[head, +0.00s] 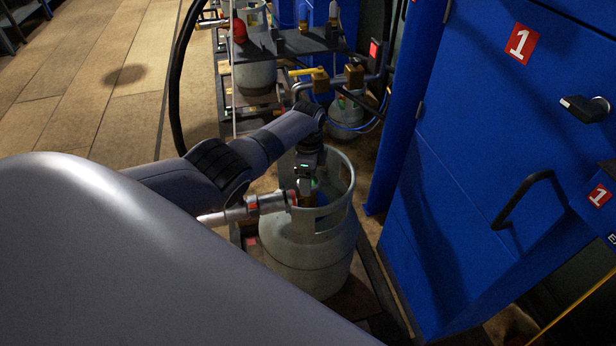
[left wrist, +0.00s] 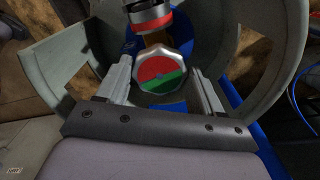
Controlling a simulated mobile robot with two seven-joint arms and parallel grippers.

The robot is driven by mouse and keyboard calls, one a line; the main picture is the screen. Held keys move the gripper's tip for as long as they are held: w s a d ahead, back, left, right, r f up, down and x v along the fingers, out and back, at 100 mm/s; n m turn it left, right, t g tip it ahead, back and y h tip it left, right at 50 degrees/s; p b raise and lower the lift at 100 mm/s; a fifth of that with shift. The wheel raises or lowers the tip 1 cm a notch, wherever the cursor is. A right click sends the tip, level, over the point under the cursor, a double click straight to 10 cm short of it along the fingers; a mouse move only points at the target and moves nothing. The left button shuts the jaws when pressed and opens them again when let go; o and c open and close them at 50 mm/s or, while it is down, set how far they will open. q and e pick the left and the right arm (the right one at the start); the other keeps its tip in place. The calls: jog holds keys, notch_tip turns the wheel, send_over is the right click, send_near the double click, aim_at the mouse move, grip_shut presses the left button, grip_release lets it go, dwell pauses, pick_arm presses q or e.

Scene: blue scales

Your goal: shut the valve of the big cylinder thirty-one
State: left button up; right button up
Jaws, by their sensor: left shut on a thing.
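The big grey cylinder (head: 305,258) stands beside the blue cabinet, with a cut-out collar around its top. No number is readable on it. Its valve knob (left wrist: 163,72), octagonal with a red and a green part on its face, shows in the left wrist view inside the collar. My left gripper (head: 308,190) reaches down into the collar from above. In the left wrist view its two fingers (left wrist: 163,84) stand on either side of the knob, shut on it. In the head view the gripper and collar mostly hide the knob. My right gripper is in neither view.
A silver connector with a red ring (head: 268,203) enters the collar from the left. The blue cabinet (head: 490,170), with a black handle, stands close on the right. Smaller cylinders, a dark shelf (head: 290,45) and a black hose (head: 174,95) are behind. The floor at left is clear.

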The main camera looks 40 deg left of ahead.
pick_arm(q)
jog(key=shift+m, duration=0.5)
jog(key=o, duration=1)
jog(key=shift+o, duration=0.2)
notch_tip(320, 180, up, 6)
jog(key=p, duration=0.3)
jog(key=shift+r, duration=0.65)
